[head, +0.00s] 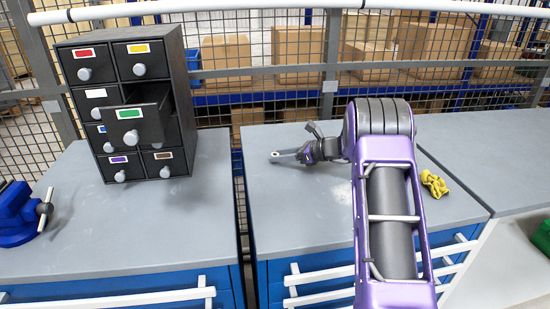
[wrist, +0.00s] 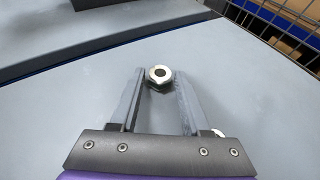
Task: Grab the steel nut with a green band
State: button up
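A silver nut (wrist: 159,75) lies between the tips of my gripper (wrist: 159,84) in the wrist view. Its top face and dark hole show; a green band cannot be made out. The fingers stand on either side of the nut, with what looks like a slim gap. In the head view my gripper (head: 286,156) is low over the middle worktop, pointing left, and the nut (head: 275,154) is small at its tips. A second pale, rounded thing (wrist: 218,132) is partly hidden by the right finger in the wrist view; I cannot tell what it is.
A black drawer cabinet (head: 180,85) stands on the left worktop; its green-labelled drawer (head: 135,118) is pulled out. A blue vise (head: 20,215) is at far left, a crumpled yellow thing (head: 434,183) right of my arm. A gap separates the worktops. Wire mesh runs behind.

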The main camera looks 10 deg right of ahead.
grip_shut()
jog(key=shift+r, duration=0.1)
